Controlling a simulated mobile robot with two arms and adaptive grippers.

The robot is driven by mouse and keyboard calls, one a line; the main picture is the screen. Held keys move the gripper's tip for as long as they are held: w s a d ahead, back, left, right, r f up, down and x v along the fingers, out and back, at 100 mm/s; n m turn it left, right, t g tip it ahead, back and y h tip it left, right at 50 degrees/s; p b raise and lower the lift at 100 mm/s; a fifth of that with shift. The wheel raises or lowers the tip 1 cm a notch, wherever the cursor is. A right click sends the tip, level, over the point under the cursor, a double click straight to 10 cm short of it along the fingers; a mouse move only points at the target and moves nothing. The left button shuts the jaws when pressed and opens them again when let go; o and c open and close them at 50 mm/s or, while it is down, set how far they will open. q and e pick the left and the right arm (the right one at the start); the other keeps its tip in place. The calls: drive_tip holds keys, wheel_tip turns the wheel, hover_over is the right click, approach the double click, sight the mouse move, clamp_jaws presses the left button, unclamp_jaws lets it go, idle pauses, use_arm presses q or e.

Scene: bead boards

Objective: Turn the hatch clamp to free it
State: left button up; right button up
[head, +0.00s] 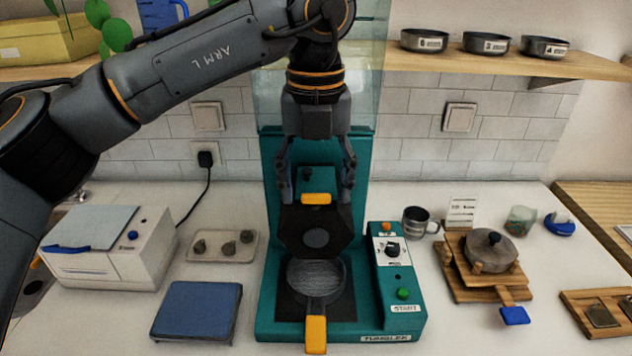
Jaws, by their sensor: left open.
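The teal tumbler machine (265,325) stands on the counter in the middle of the head view. A black, many-sided plate (293,232) with a grey round centre rises in it, with a yellow tab (316,199) at its top edge. In front of the plate lies a round grey metal disc (316,276) with a yellow handle (316,333) pointing toward me. I cannot tell which of these is the hatch clamp. My left gripper (315,192) points down, open, with its fingers on either side of the yellow tab; I cannot tell whether they touch it. My right gripper is not in view.
A control panel with a green button (403,293) is at the machine's right. A blue pad (197,308), a stone tray (208,257) and a white box (115,262) are at left. A metal mug (417,220) and wooden boards with a lidded pot (491,249) are at right.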

sight(316, 194)
use_arm(q)
wheel_tip(316, 194, up, 12)
idle(0.6)
